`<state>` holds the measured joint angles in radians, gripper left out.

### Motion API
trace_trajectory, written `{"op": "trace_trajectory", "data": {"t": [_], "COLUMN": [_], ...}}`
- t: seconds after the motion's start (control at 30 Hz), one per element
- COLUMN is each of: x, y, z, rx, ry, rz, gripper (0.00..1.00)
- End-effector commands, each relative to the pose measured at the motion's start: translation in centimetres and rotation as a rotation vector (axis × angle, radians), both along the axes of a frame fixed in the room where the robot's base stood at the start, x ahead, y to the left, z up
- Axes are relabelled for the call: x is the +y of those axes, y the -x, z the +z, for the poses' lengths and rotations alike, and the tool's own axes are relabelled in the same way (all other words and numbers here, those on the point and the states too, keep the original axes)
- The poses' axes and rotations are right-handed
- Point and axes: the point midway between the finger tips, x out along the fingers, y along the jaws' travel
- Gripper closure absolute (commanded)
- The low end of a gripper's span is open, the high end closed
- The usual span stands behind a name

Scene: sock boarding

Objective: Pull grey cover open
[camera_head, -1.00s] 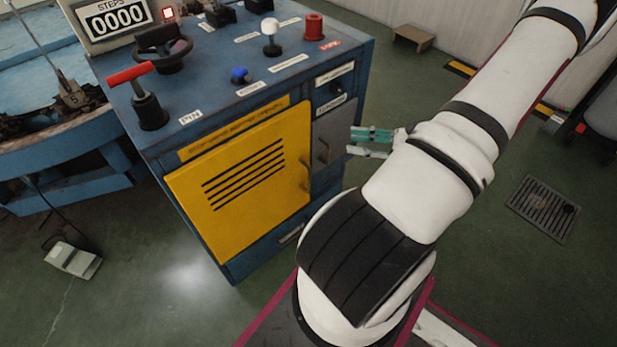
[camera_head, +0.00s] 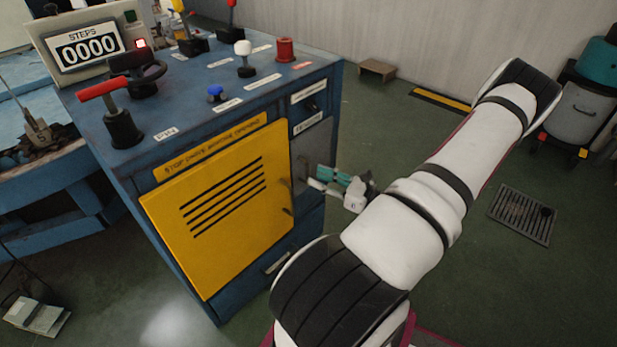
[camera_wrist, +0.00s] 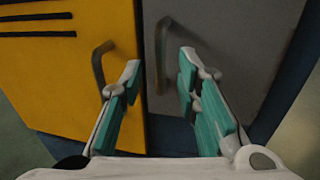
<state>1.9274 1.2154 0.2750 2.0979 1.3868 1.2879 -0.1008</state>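The grey cover (camera_head: 314,150) is a narrow panel on the front of the blue cabinet, right of the yellow door, and looks closed. It fills the upper right of the wrist view (camera_wrist: 235,45). Its upright bar handle (camera_wrist: 160,50) is on the cover's left side. My gripper (camera_head: 320,178) is in front of the grey cover. In the wrist view my gripper (camera_wrist: 158,72) has its two teal fingers spread, with nothing between them. The grey handle lies beyond the gap between the fingertips; whether they reach it is unclear.
The yellow door (camera_head: 222,205) stands left of the grey cover, and its handle (camera_wrist: 100,68) is close to my left finger. Knobs and levers, such as the red-handled lever (camera_head: 112,112), stand on the blue cabinet top (camera_head: 200,100).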

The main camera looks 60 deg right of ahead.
Motion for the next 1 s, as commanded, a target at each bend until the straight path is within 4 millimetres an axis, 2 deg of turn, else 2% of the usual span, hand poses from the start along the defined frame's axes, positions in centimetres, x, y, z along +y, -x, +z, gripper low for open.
{"op": "trace_trajectory", "data": {"t": [0.1,0.3,0.67,0.8,1.0], "x": [0.0,-0.2,-0.2,-0.2,-0.2], "y": [-2.0,-3.9,-4.3,-4.3,-4.3], "z": [-0.1,-0.1,0.0,0.0,0.0], "rx": [-0.001,0.0,0.001,0.001,0.001], "ry": [0.001,0.0,0.0,0.0,0.0], "rz": [0.002,0.0,0.0,0.0,0.0], "gripper": [0.7,0.7,0.7,1.0,1.0]}}
